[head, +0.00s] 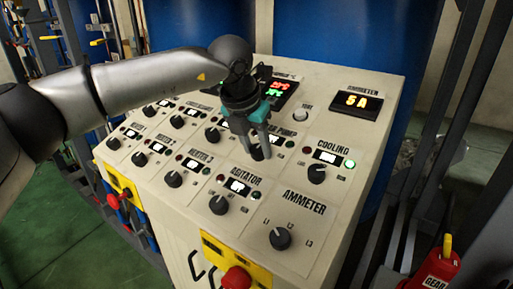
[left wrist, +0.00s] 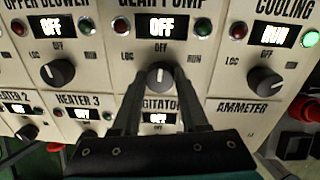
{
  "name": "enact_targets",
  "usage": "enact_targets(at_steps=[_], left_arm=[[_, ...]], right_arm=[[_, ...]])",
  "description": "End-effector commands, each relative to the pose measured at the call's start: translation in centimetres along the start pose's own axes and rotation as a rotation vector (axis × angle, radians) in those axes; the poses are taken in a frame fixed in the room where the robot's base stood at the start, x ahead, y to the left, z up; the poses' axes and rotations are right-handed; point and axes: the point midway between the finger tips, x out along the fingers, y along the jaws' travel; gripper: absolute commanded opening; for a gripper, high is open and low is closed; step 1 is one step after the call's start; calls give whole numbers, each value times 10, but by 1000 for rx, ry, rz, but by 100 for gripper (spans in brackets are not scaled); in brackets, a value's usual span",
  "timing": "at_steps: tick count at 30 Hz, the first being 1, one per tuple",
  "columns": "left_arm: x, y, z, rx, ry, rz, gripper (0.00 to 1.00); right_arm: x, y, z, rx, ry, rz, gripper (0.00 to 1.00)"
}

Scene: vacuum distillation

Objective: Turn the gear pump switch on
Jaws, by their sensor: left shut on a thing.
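The gear pump switch (left wrist: 160,76) is a dark round knob with a pale pointer mark. In the left wrist view its mark points up towards OFF, and the display (left wrist: 156,27) above it reads OFF. In the head view the knob (head: 257,155) is partly hidden behind my fingers. My left gripper (head: 259,143) reaches down onto the panel from above, one finger on each side of the knob, shut on it. In the left wrist view the two dark fingers (left wrist: 159,88) flank the knob. My right gripper is in neither view.
The sloped cream control panel (head: 345,140) has several similar knobs close by. The cooling knob (head: 317,173) is to the right, with a green lamp lit. The agitator knob (head: 219,204) and ammeter knob (head: 280,238) are nearer. A red emergency button (head: 237,278) is at the front.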

Motion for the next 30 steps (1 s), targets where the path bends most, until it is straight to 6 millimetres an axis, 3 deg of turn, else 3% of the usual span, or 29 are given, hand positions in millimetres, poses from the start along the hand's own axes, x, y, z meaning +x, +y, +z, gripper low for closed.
enact_targets(at_steps=[15, 30], left_arm=[[1, 1, -1, 437, -18, -8, 0], [0, 1, 0, 841, -33, -17, 0]], right_arm=[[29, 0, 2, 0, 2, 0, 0], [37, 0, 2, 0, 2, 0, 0]])
